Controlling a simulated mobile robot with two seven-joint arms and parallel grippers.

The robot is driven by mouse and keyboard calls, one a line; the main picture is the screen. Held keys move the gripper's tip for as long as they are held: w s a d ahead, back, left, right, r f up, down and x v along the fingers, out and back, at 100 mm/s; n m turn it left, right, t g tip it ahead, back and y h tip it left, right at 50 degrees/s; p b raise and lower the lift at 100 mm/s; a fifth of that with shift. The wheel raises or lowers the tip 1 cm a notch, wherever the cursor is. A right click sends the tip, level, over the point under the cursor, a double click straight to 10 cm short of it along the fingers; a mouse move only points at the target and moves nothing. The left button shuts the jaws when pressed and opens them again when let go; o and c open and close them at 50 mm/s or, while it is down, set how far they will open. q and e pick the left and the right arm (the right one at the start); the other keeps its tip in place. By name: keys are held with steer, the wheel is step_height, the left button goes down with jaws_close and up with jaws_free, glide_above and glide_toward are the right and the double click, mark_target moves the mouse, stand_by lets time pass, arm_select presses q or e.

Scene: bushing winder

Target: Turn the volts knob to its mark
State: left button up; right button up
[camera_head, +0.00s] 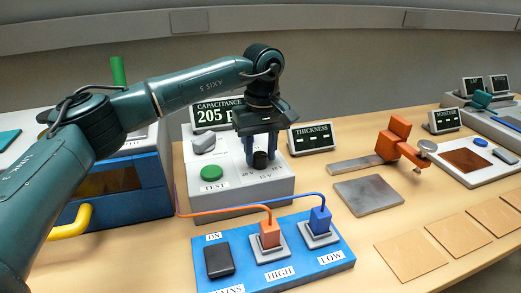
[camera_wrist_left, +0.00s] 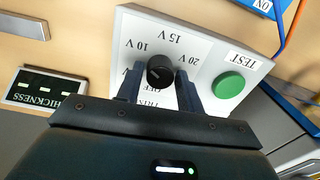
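The black volts knob (camera_head: 260,160) stands on the sloped top of the grey-white capacitance tester (camera_head: 225,170). In the left wrist view the knob (camera_wrist_left: 160,70) is ringed by printed labels, among them 10 V, 15 V and 20 V. I cannot tell for certain which label it points to. My left gripper (camera_head: 261,158) reaches down over it, one finger on each side. In the left wrist view the left gripper's fingers (camera_wrist_left: 159,88) straddle the knob with a small gap on each side, open. My right gripper is not in view.
A green TEST button (camera_head: 212,173) and a grey knob (camera_head: 203,144) are close by on the tester. The display (camera_head: 216,112) behind reads 205. In front lies a blue terminal board (camera_head: 300,262) with orange and blue plugged leads. A thickness display (camera_head: 311,138) stands at right.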

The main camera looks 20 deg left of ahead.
arm_select(q)
steer(key=c, duration=0.6)
steer(key=n+p, duration=0.1)
steer(key=n, duration=0.4)
steer(key=shift+n, duration=0.4)
steer(key=n, duration=1.1)
steer(key=shift+n+h+p, duration=0.3)
steer(key=shift+n+p, duration=0.1)
steer(key=n, duration=0.6)
steer(key=shift+n, duration=0.3)
